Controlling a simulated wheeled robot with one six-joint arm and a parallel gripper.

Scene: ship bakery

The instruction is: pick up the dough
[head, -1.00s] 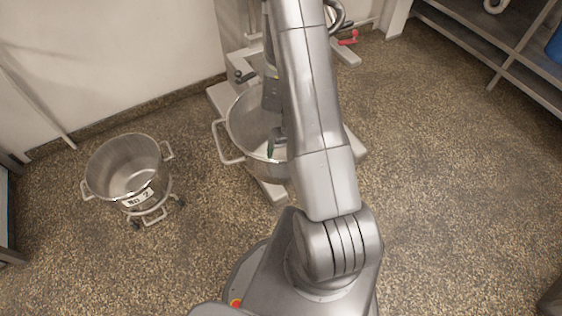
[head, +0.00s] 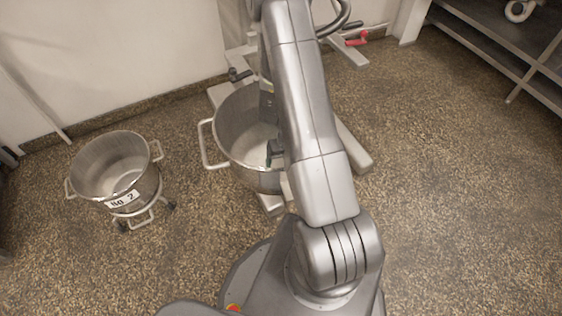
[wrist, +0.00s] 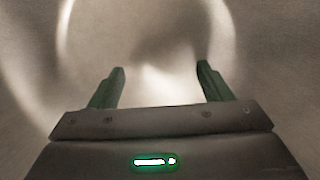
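I cannot make out any dough in either view. My gripper (head: 271,155) is inside the large steel mixer bowl (head: 232,135), toward its right side, partly hidden behind my arm. In the wrist view my gripper (wrist: 160,76) has its two green fingers wide apart, with nothing visible between them. Beyond the fingers is the blurred, shiny bowl interior (wrist: 265,60), with a pale bright patch that may be only a reflection. My arm hides the right part of the bowl in the head view.
A smaller steel bowl labelled No 2 (head: 118,170) stands on a wheeled dolly (head: 143,218) at the left. The mixer's white base legs (head: 352,155) flank the large bowl. A metal shelf (head: 490,45) is at the upper right. Speckled floor (head: 450,200) is clear at the right.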

